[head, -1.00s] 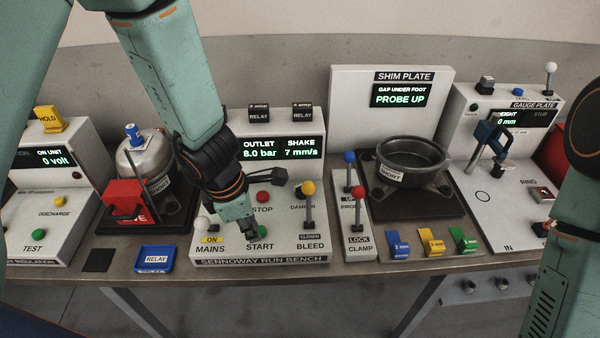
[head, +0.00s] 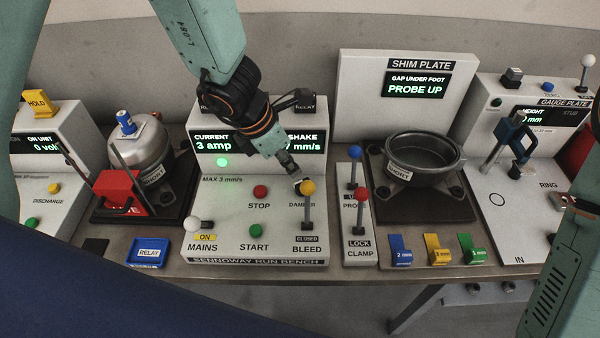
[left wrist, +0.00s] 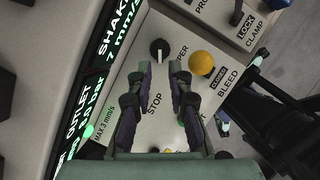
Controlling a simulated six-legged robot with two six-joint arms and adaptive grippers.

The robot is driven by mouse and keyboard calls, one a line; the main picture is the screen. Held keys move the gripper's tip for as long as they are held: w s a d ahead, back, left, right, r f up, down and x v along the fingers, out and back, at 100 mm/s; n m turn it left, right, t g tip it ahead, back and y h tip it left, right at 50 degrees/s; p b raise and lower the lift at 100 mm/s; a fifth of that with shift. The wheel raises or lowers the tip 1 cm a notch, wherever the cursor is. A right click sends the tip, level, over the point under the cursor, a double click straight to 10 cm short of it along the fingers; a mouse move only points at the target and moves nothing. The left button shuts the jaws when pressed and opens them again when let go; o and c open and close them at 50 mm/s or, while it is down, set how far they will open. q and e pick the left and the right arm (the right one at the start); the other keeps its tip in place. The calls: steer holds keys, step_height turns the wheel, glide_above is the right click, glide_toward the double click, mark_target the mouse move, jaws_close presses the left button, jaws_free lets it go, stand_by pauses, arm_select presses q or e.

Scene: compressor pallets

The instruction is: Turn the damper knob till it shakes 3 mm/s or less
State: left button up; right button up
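The damper knob (left wrist: 160,46) is round and black with a pale pointer in the left wrist view. In the head view my left gripper (head: 294,178) comes down over the DAMPER spot and mostly hides the knob. In the left wrist view its two fingers (left wrist: 162,66) are apart, with the knob just beyond and between the tips; I cannot tell if they touch it. The shake display (left wrist: 118,38) reads 7 mm/s; in the head view my gripper partly covers it. The bench panel (head: 225,215) says MAX 3 mm/s. My right gripper is out of view.
The yellow-topped bleed lever (head: 308,188) stands very close to the knob. The red stop button (head: 260,192), green start button (head: 255,230) and mains switch (head: 203,226) lie to the left. Blue- and red-topped levers (head: 355,153) stand to the right.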

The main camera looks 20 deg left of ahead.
mark_target(301, 181)
arm_select(q)
steer(key=x, duration=0.3)
steer(key=b+x, duration=0.1)
steer(key=x, duration=0.2)
steer(key=shift+a+f, duration=0.15)
steer(key=shift+a, duration=0.05)
steer(key=shift+d+f, duration=0.1)
steer(key=shift+s+d, duration=0.15)
jaws_close()
